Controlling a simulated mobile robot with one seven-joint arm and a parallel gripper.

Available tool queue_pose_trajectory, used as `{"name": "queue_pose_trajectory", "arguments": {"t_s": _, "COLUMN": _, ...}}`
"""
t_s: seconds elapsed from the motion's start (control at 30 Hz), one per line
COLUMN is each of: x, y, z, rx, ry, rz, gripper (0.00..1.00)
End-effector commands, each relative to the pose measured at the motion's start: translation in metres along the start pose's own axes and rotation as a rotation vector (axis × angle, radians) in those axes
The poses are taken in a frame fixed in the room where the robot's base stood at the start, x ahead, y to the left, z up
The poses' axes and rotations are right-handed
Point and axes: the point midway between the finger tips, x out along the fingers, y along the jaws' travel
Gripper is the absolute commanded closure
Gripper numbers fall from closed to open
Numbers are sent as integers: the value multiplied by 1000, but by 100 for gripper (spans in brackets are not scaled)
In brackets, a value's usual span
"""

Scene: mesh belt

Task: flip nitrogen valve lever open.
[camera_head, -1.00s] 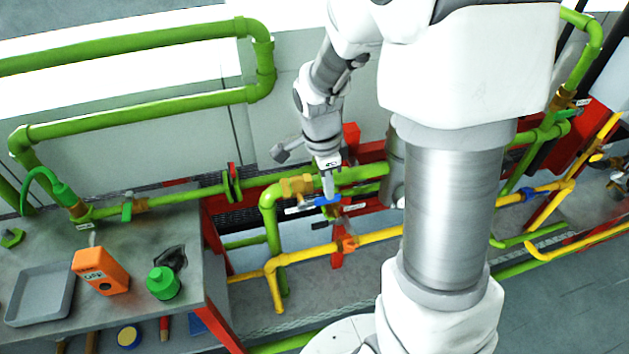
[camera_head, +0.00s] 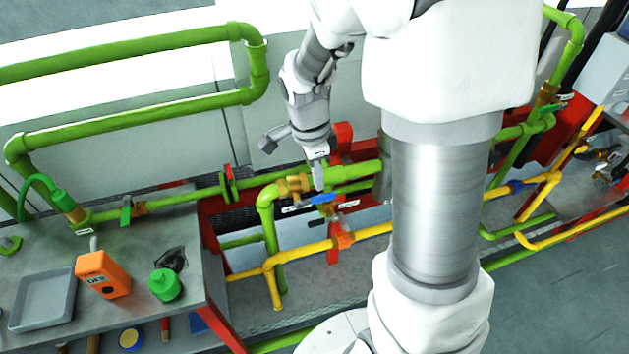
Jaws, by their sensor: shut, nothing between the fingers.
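A brass valve (camera_head: 294,184) sits on the green pipe left of my arm's tip. A blue lever (camera_head: 324,198) lies roughly along the pipe, just right of and below this valve. Its label is too small to read, so I cannot tell for certain that it is the nitrogen lever. My gripper (camera_head: 319,184) points down, shut and empty, just above the blue lever. I cannot tell whether its tips touch the lever. Another valve with a green lever (camera_head: 126,210) is on the green pipe at left.
A yellow pipe with an orange valve (camera_head: 344,240) runs below and in front. A red upright (camera_head: 342,140) stands behind my gripper.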

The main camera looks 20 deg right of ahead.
Motion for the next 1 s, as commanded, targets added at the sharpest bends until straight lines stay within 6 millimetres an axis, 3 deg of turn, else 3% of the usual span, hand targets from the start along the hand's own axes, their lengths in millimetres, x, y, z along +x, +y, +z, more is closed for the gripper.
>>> {"name": "queue_pose_trajectory", "arguments": {"t_s": 0.1, "x": -20, "y": -4, "z": -11, "rx": 1, "ry": 0, "rz": -2, "gripper": 100}}
{"name": "queue_pose_trajectory", "arguments": {"t_s": 0.5, "x": -99, "y": -4, "z": -19, "rx": -1, "ry": 0, "rz": -4, "gripper": 100}}
{"name": "queue_pose_trajectory", "arguments": {"t_s": 0.83, "x": -116, "y": -2, "z": -20, "rx": -12, "ry": -2, "rz": -4, "gripper": 100}}
{"name": "queue_pose_trajectory", "arguments": {"t_s": 1.0, "x": -132, "y": 13, "z": -19, "rx": -159, "ry": -14, "rz": -58, "gripper": 100}}
